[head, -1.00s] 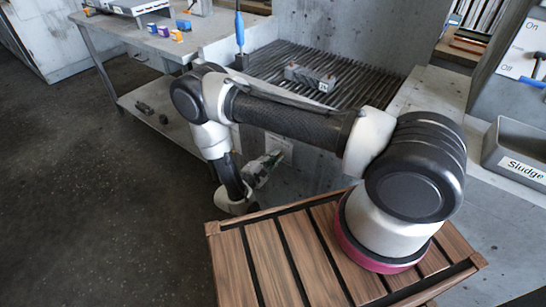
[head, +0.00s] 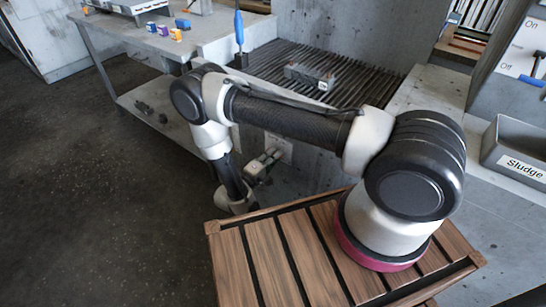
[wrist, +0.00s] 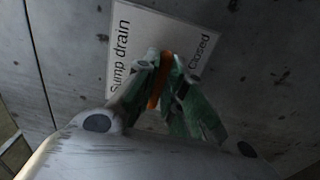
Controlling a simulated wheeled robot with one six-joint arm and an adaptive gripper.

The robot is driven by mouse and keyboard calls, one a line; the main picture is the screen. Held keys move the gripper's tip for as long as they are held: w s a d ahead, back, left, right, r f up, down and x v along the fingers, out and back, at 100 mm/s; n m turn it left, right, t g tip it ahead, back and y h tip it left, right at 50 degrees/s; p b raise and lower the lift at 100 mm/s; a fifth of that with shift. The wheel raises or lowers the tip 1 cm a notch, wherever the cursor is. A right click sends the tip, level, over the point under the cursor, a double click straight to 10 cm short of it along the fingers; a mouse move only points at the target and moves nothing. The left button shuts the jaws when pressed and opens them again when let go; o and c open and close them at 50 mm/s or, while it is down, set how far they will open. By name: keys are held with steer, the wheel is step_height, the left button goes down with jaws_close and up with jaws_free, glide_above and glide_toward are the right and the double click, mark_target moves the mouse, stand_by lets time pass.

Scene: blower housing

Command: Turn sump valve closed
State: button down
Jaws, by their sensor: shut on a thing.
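The sump valve's orange handle (wrist: 154,94) shows in the wrist view between the green fingers of my gripper (wrist: 163,64). My gripper is shut on this handle. The handle lies in front of a white plate (wrist: 158,22) on the concrete wall, with "Sump drain" on its left and "Closed" on its right. The fingers hide the middle of the plate and most of the valve. In the head view my gripper (head: 268,158) is low against the wall beside the plate (head: 284,147), and the handle cannot be made out.
A slatted wooden platform (head: 290,255) lies below my arm. Above the valve is a dark grate (head: 340,92) with a grey block (head: 309,76) on it. A workbench (head: 140,40) stands at the left, and a "Sludge" bin (head: 520,150) at the right. Open floor (head: 80,200) lies at left.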

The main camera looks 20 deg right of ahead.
steer(key=shift+f, duration=0.1)
steer(key=c, duration=1.5)
jaws_free()
steer(key=v, duration=1.2)
